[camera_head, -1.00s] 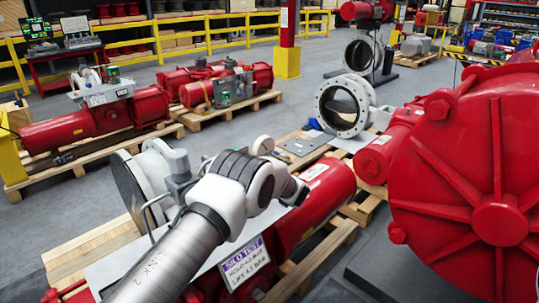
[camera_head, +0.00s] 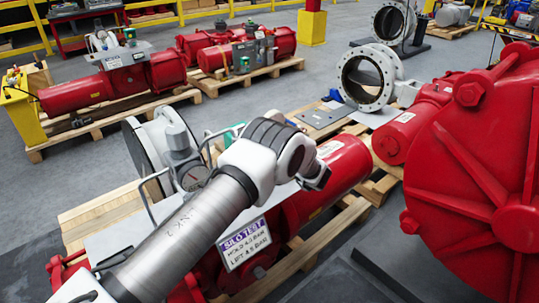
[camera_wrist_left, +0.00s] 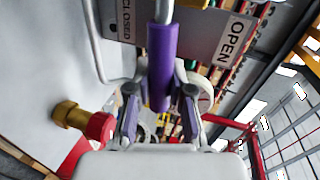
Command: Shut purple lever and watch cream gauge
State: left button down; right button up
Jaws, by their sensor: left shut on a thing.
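In the left wrist view the purple lever (camera_wrist_left: 162,62) stands between the fingers of my left gripper (camera_wrist_left: 158,112), which is shut on it. A plate behind it reads CLOSED (camera_wrist_left: 126,20) at left and OPEN (camera_wrist_left: 232,40) at right; the lever crosses between the two words. In the head view my left gripper (camera_head: 318,177) is over the red actuator (camera_head: 338,165), and the lever is hidden there. My right gripper is not in view.
A white sign with a purple header (camera_head: 245,244) hangs on the near actuator, its text partly legible. A large red housing (camera_head: 470,190) fills the right. A brass fitting with a red cap (camera_wrist_left: 98,125) sits left of my fingers. Red actuators on pallets (camera_head: 115,85) stand behind.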

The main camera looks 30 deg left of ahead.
pick_arm(q)
jog(key=shift+d+f+m, duration=0.1)
jog(key=shift+f+m, duration=0.2)
jog(key=shift+m, duration=0.1)
jog(key=c, duration=1)
grip_release()
jog(key=shift+w+f, duration=0.1)
jog(key=shift+f, duration=0.05)
jog(key=v, duration=1.2)
jog(key=shift+w+d, duration=0.1)
jog(key=shift+w, duration=0.05)
jog(key=shift+d, duration=0.1)
